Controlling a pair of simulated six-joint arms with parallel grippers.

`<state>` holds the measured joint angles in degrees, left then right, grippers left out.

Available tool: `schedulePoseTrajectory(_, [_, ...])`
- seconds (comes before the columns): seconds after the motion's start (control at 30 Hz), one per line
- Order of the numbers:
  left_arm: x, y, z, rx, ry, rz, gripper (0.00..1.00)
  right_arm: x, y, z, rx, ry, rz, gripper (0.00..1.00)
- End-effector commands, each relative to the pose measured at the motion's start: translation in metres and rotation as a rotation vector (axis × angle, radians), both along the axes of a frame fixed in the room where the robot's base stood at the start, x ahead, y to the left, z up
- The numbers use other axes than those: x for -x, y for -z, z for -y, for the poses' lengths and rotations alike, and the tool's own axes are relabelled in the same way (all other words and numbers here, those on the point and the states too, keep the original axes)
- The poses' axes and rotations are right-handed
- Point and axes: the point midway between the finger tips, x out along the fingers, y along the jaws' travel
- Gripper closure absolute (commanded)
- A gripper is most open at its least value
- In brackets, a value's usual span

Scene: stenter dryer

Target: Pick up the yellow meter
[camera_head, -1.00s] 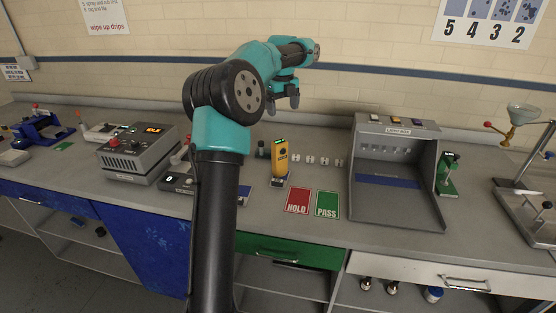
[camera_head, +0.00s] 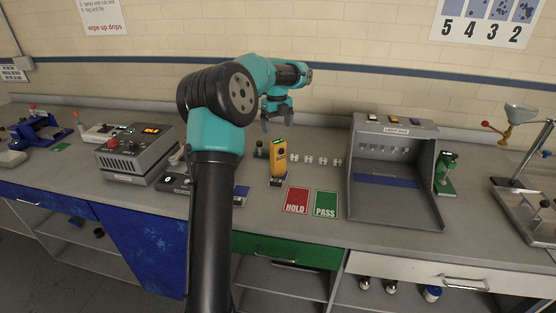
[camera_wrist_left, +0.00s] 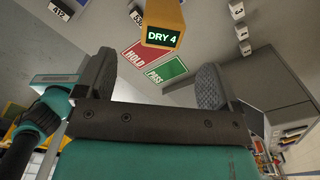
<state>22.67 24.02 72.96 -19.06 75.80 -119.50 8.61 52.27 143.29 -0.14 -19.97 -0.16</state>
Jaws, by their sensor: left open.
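The yellow meter (camera_head: 278,160) stands upright on the bench, behind the red and green cards. In the left wrist view the meter (camera_wrist_left: 164,18) shows at the top, its green display reading "DRY 4". My left gripper (camera_head: 278,122) is open and empty, just above and behind the meter in the head view. In the left wrist view its two fingers (camera_wrist_left: 155,85) are spread, with the meter beyond them and apart from them. My right gripper is in neither view.
A red HOLD card (camera_head: 296,201) and a green PASS card (camera_head: 326,204) lie in front of the meter. A grey light box (camera_head: 397,200) stands to the right. Small numbered white blocks (camera_head: 315,160) sit beside the meter. A grey control box (camera_head: 138,158) stands left.

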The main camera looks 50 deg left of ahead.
Motion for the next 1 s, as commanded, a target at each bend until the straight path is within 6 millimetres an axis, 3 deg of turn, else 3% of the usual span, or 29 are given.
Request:
schedulePoseTrajectory(0.3, [0.0, 0.046, 0.0, 0.0, -0.001, -0.001, 0.13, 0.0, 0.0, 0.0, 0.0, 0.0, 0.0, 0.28])
schedulePoseTrajectory(0.77, [-0.001, 0.053, 0.0, 0.001, 0.0, -0.001, 0.13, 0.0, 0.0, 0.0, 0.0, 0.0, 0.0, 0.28])
schedulePoseTrajectory(1.0, [-0.003, 0.082, 0.003, 0.002, 0.0, -0.002, 0.13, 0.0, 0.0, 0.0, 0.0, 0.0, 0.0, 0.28])
